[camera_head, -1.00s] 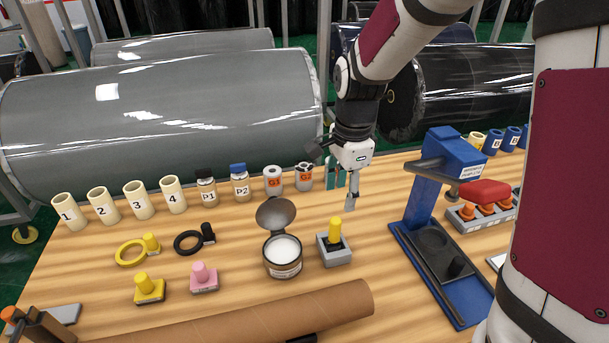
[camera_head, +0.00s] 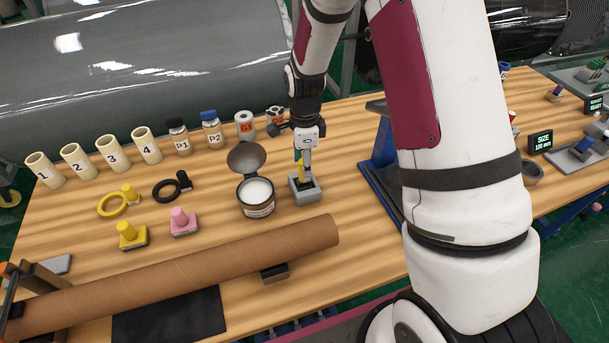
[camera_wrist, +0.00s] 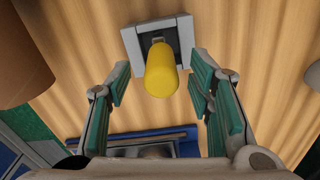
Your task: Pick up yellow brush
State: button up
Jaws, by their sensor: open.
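The yellow brush (camera_wrist: 161,72) has a plain round yellow handle and stands in a small grey holder (camera_wrist: 136,41). In the head view the brush (camera_head: 301,173) is partly covered by my gripper (camera_head: 304,160), and its grey holder (camera_head: 304,192) sits on the table right of an open can. In the wrist view my gripper (camera_wrist: 158,85) is open, with a green-padded finger on each side of the handle and a visible gap to both. The brush's lower end is hidden in the holder.
The open can (camera_head: 257,205) with its raised lid stands close left of the holder. A long cardboard tube (camera_head: 190,268) lies in front. A blue press (camera_head: 378,165) stands to the right, partly behind my arm. Yellow (camera_head: 132,238) and pink (camera_head: 183,222) stamp-like pieces stand left.

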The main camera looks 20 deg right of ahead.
jog(key=shift+f+p, duration=0.65)
jog(key=shift+f, duration=2)
jog(key=shift+c, duration=0.3)
grip_shut()
